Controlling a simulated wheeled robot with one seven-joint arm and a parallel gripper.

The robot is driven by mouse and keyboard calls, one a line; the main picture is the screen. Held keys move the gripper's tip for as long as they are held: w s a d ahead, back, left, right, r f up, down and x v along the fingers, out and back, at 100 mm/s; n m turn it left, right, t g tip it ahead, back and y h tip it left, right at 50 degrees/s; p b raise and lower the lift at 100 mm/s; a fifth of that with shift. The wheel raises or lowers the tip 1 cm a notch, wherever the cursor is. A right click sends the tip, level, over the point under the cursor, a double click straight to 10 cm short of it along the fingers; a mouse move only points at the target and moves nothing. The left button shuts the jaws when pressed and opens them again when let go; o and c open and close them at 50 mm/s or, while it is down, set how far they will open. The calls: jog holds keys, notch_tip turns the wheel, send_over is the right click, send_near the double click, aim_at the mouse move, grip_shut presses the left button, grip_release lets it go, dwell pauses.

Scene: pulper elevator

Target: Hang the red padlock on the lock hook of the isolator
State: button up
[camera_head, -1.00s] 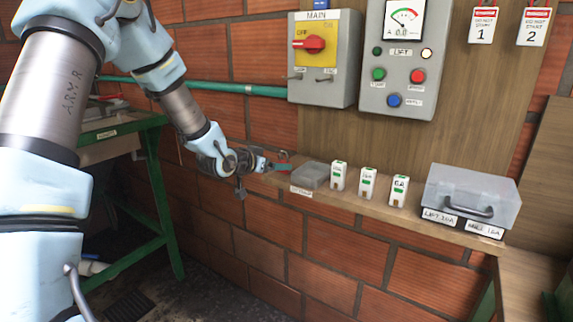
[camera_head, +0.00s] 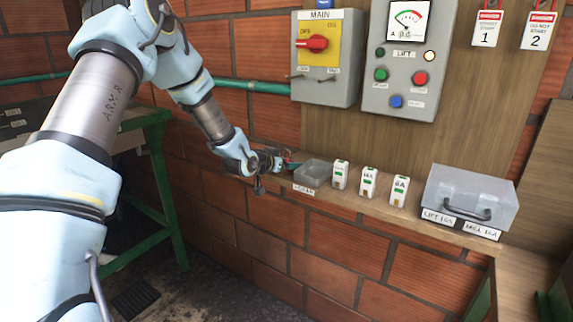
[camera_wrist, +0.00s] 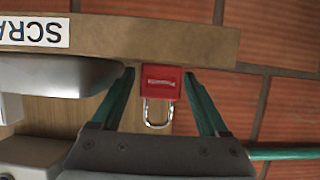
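The red padlock (camera_wrist: 162,82) lies on the wooden shelf near its edge in the wrist view, with its silver shackle (camera_wrist: 157,112) pointing toward my gripper. My gripper (camera_wrist: 160,76) is open, its green fingers on either side of the padlock with small gaps showing. In the head view my gripper (camera_head: 288,162) is low at the shelf's left end and hides most of the padlock. The isolator (camera_head: 322,92) is the grey MAIN box with a red knob (camera_head: 313,44) on a yellow plate. Small hooks (camera_head: 326,79) stick out below the plate; their labels are too small to read.
A grey tray (camera_head: 311,172) marked SCRAP stands right beside my gripper. Several white fuse blocks (camera_head: 368,183) and a grey case (camera_head: 470,196) stand farther right on the shelf (camera_head: 410,221). The lift panel (camera_head: 407,62) and two tags hang above. A green pipe (camera_head: 262,86) runs left of the isolator.

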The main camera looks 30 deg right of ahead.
grip_shut()
dwell(0.4)
jog(key=shift+r, duration=0.15)
